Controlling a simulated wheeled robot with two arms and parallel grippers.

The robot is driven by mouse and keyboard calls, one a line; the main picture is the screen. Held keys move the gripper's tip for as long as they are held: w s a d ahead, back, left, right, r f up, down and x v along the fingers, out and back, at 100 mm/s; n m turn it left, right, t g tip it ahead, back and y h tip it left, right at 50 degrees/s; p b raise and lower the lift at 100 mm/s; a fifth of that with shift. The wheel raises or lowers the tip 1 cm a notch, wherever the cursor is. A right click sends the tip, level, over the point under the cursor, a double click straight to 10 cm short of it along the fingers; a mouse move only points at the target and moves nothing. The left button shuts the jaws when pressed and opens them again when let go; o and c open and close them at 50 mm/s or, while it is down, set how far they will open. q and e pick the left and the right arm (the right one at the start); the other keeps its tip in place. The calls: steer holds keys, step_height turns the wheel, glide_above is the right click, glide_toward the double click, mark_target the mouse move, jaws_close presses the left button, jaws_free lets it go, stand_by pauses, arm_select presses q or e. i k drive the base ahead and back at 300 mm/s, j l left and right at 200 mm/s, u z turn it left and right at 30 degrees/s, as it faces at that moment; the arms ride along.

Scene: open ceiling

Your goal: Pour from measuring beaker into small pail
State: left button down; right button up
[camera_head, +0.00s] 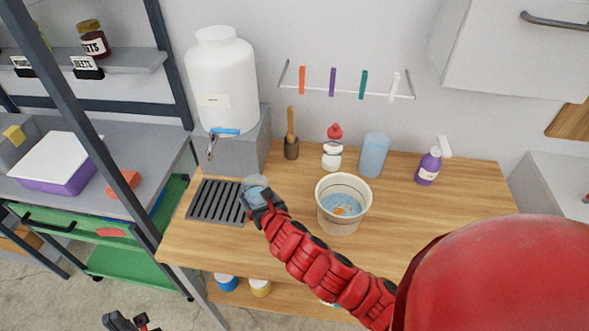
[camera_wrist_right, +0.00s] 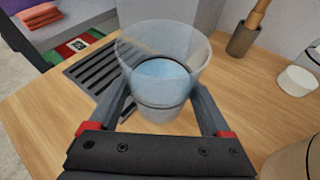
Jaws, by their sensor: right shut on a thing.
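The clear measuring beaker (camera_wrist_right: 163,75) holds some blue liquid and is upright between the fingers of my right gripper (camera_wrist_right: 165,110). In the head view the beaker (camera_head: 254,184) is partly hidden by my right gripper (camera_head: 260,200), at the right edge of the dark drain grate. The small pail (camera_head: 341,222) is cream-coloured, stands to the right of the beaker on the wooden counter, and has blue liquid with an orange thing in it. My left gripper (camera_head: 130,322) is low at the bottom left, away from the counter; its fingers are too cut off to judge.
A white dispenser (camera_head: 222,80) with a blue-handled tap stands on a grey block behind the grate (camera_head: 214,202). The counter's right side is clear.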

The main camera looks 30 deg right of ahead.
mark_target(344, 200)
steer(key=i+j+z, duration=0.2)
steer(key=j+z, duration=0.25)
steer(key=j, duration=0.25)
steer(key=j+z, duration=0.45)
steer(key=j, duration=0.3)
steer(key=i+j+z, duration=0.4)
steer(key=j+z, duration=0.2)
